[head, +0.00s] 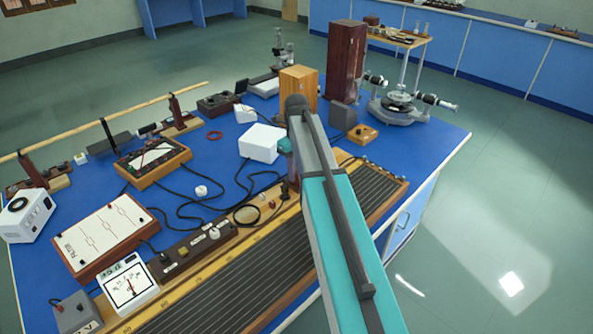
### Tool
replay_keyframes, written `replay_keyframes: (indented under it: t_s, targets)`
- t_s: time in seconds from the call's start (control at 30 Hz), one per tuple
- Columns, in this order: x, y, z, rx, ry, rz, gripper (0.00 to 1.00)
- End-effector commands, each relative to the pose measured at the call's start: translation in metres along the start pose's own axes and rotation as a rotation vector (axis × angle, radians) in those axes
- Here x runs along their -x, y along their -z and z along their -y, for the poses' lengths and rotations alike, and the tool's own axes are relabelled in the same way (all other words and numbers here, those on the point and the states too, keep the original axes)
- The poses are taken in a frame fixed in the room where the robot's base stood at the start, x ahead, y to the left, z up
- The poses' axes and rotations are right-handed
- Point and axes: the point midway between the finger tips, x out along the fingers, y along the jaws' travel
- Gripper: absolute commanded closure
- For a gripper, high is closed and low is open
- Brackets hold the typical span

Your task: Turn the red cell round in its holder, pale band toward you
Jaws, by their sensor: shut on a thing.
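My arm reaches up from the bottom right across the bench and bends at a dark joint. A small teal part of its far end shows just left of the upper link. A small dark reddish upright piece (284,188) shows beside the arm, too small to identify.
The blue bench (225,165) is crowded. A white box (261,144) stands left of my arm, with a wooden box (298,84) and tall dark cabinet (345,60) behind. A spectrometer (402,105) stands at the right. A ridged board (215,300), meters and loose cables fill the front.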

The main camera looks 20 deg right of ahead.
Motion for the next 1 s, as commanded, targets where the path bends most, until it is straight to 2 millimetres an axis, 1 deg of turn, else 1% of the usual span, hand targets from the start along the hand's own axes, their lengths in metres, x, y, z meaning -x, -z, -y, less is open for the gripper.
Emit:
replay_keyframes:
  t_s: [0.2, 0.23, 0.33, 0.37, 0.77, 0.87, 1.0]
  targets:
    - [0.0, 0.0, 0.0, 0.0, 0.0, 0.0, 0.98]
    - [0.0, 0.0, 0.0, 0.0, 0.0, 0.0, 0.71]
    - [0.0, 0.0, 0.0, 0.0, 0.0, 0.0, 0.54]
    - [0.0, 0.0, 0.0, 0.0, 0.0, 0.0, 0.5]
    - [0.002, 0.0, 0.0, 0.001, 0.0, 0.0, 0.5]
    - [0.006, -0.001, 0.0, 0.001, 0.0, 0.0, 0.5]
    - [0.016, -0.001, 0.0, 0.001, 0.001, 0.001, 0.5]
